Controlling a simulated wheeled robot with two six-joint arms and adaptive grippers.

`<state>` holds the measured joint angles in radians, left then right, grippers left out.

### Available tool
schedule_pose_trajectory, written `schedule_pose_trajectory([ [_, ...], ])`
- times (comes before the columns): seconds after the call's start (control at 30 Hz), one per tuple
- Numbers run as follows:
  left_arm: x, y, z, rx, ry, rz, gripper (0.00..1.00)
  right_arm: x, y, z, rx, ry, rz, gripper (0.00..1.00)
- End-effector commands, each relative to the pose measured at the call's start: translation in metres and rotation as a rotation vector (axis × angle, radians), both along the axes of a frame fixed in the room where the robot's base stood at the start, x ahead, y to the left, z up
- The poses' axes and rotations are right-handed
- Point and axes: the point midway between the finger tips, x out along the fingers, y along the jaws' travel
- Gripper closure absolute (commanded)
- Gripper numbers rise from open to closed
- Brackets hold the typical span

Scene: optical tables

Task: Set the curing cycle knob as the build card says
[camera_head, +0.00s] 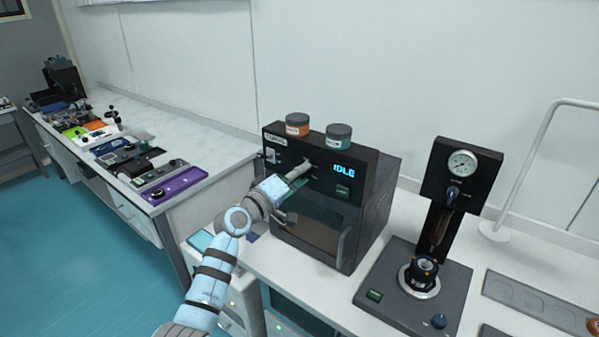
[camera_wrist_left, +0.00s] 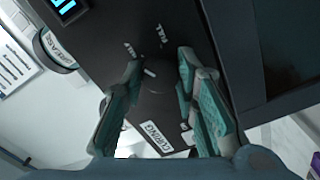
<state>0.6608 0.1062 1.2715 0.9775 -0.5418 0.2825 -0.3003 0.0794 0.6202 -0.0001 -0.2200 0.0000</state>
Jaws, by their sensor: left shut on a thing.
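The black curing oven (camera_head: 310,222) stands on the white bench, its display (camera_head: 343,169) reading IDLE. My left gripper (camera_head: 303,168) reaches its front panel, hiding the knob in the head view. In the left wrist view the dark round curing knob (camera_wrist_left: 156,76) sits between the fingers of my left gripper (camera_wrist_left: 160,88), which is shut on it. A light mark shows on the knob. Beside it are a FULL label (camera_wrist_left: 161,34), another small label too blurred to read, and a CURING plate (camera_wrist_left: 153,137). My right gripper is out of view.
Two jars, orange-labelled (camera_head: 297,124) and teal-labelled (camera_head: 338,134), stand on the oven. A black press with a gauge (camera_head: 462,163) stands to its right. A white sheet (camera_wrist_left: 12,68) with unreadable lines shows in the wrist view. The left bench holds several devices and a purple tray (camera_head: 178,185).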

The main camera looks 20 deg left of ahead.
Motion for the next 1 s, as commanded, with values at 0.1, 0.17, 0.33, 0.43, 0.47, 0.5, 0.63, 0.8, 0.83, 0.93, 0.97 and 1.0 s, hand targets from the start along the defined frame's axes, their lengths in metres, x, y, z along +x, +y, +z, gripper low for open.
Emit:
schedule_pose_trajectory([
  [0.1, -0.0001, 0.0001, -0.0005, -0.014, 0.007, 0.000, 1.00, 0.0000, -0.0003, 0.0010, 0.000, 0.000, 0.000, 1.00],
  [0.17, -0.0001, 0.0000, -0.0007, -0.018, 0.009, 0.000, 1.00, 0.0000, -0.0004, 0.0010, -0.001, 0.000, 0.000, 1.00],
  [0.33, -0.0001, 0.0001, -0.0010, -0.020, 0.009, 0.000, 1.00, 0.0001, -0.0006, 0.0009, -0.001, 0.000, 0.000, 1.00],
  [0.43, -0.0001, 0.0000, -0.0010, -0.019, 0.009, 0.000, 1.00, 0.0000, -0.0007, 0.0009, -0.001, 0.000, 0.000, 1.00],
  [0.47, -0.0001, 0.0000, -0.0010, -0.019, 0.009, 0.000, 1.00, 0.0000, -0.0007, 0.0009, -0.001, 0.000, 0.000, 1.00],
  [0.5, -0.0001, 0.0001, -0.0011, -0.019, 0.009, 0.000, 1.00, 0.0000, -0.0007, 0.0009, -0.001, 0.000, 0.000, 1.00],
  [0.63, 0.0000, 0.0000, -0.0010, -0.018, 0.009, 0.000, 0.52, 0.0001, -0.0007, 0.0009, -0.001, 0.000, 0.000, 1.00],
  [0.8, 0.0000, -0.0002, -0.0005, -0.018, 0.008, -0.001, 0.52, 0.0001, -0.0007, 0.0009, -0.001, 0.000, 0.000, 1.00],
  [0.83, 0.0000, -0.0002, -0.0005, -0.018, 0.008, -0.001, 0.52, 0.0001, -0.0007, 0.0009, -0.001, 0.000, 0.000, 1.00],
  [0.93, -0.0006, 0.0001, -0.0005, -0.019, 0.007, 0.000, 0.52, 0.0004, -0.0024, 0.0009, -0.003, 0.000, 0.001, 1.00],
  [0.97, -0.0019, 0.0007, -0.0006, -0.018, 0.007, 0.000, 0.52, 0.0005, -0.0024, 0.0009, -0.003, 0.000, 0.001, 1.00],
  [1.0, -0.0048, 0.0021, -0.0008, -0.017, 0.007, 0.000, 0.52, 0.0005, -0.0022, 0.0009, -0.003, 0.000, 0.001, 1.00],
])
